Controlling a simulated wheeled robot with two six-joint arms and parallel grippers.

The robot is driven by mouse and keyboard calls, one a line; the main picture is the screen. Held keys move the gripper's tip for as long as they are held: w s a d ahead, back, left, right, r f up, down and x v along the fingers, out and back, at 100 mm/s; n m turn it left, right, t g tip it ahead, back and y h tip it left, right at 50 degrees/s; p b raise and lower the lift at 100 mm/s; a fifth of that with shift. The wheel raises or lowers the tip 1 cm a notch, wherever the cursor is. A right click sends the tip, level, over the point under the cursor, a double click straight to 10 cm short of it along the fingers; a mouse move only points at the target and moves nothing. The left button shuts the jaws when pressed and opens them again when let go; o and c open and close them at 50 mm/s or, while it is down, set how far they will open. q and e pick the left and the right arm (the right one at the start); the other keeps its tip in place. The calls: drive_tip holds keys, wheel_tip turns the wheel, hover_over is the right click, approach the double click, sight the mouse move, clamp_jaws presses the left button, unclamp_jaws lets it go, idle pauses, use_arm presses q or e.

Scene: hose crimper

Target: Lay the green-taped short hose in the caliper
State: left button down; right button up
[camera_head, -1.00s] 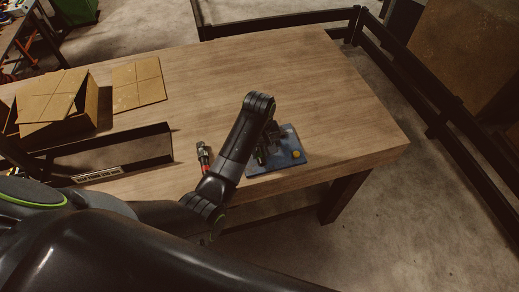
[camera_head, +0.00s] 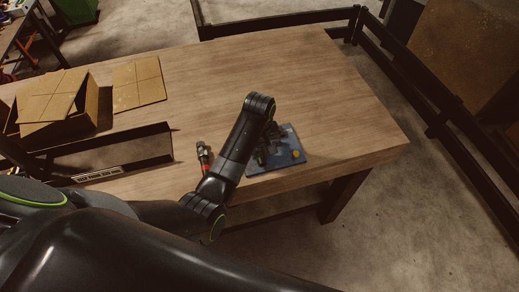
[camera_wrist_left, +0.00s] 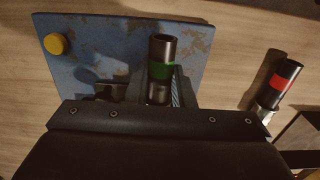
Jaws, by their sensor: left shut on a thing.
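The green-taped short hose (camera_wrist_left: 161,58) is a black tube with a green band in the left wrist view. It stands out over a worn blue base plate (camera_wrist_left: 110,38) with a yellow knob (camera_wrist_left: 55,44). The plate also shows in the head view (camera_head: 291,160). My left gripper (camera_head: 268,138) is over the plate, shut on the green-taped hose. Dark parts on the plate are partly covered, so I cannot tell how the hose sits relative to the caliper. My right gripper is out of view.
A red-taped hose (camera_wrist_left: 283,82) with a metal end lies on the wooden table (camera_head: 345,110), just left of the plate in the head view. A dark-framed bin (camera_head: 140,150) and an open cardboard box (camera_head: 92,102) stand further left. The table behind the plate is clear.

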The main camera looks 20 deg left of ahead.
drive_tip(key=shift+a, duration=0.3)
use_arm(q)
drive_tip(key=shift+f, duration=0.2)
idle(0.3)
drive_tip(key=shift+f, duration=0.1)
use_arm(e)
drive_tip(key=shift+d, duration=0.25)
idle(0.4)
use_arm(q)
drive_tip(key=c, duration=1.2)
unclamp_jaws()
drive_tip(key=shift+o, duration=0.2)
